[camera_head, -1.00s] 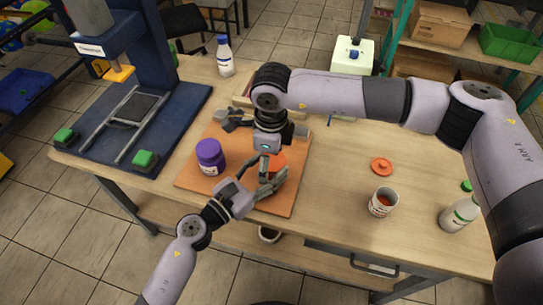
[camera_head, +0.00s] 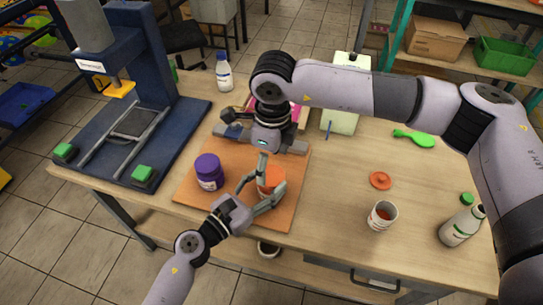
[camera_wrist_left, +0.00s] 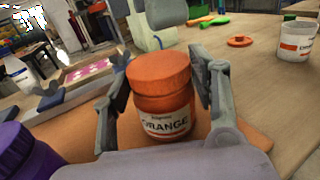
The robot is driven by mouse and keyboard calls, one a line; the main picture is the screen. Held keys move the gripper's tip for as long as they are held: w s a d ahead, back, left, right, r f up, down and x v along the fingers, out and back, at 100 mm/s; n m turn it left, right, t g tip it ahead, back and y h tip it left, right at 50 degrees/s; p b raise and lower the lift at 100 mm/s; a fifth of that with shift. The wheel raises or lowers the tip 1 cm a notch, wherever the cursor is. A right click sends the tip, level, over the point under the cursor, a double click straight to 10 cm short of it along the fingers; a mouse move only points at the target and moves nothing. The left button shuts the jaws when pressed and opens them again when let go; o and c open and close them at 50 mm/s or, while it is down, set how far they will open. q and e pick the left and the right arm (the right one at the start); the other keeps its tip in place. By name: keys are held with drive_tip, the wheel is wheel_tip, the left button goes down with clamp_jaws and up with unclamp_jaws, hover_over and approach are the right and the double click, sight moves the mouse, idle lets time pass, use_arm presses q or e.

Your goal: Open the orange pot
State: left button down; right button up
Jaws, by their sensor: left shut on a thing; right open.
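The orange pot (camera_head: 272,182) stands upright on the wooden board (camera_head: 235,205). In the left wrist view the pot (camera_wrist_left: 165,100) shows its "ORANGE" label, with its orange lid (camera_wrist_left: 158,70) on top. My left gripper (camera_head: 270,174) is shut on the pot, one finger on each side, as the left wrist view also shows. My right gripper (camera_head: 265,148) is open, above and just behind the pot, apart from the lid. Its fingertips are mostly hidden in the head view.
A purple pot (camera_head: 208,172) stands left of the orange pot. An orange-red lid (camera_head: 380,180), an open white pot (camera_head: 382,215) and a white bottle (camera_head: 460,225) are on the right. A blue press (camera_head: 140,110) occupies the left.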

sight(272, 176)
drive_tip(key=r+m, duration=0.1)
drive_tip(key=m, duration=0.4)
drive_tip(key=r+m, duration=0.1)
drive_tip(key=m, duration=0.1)
drive_tip(key=shift+d+r, duration=0.35)
drive_tip(key=shift+f+m, duration=0.4)
drive_tip(key=shift+f, duration=0.15)
drive_tip(key=f, duration=0.6)
drive_tip(key=shift+w+a+f, duration=0.1)
drive_tip(key=shift+w+f, duration=0.15)
drive_tip(key=shift+f, duration=0.15)
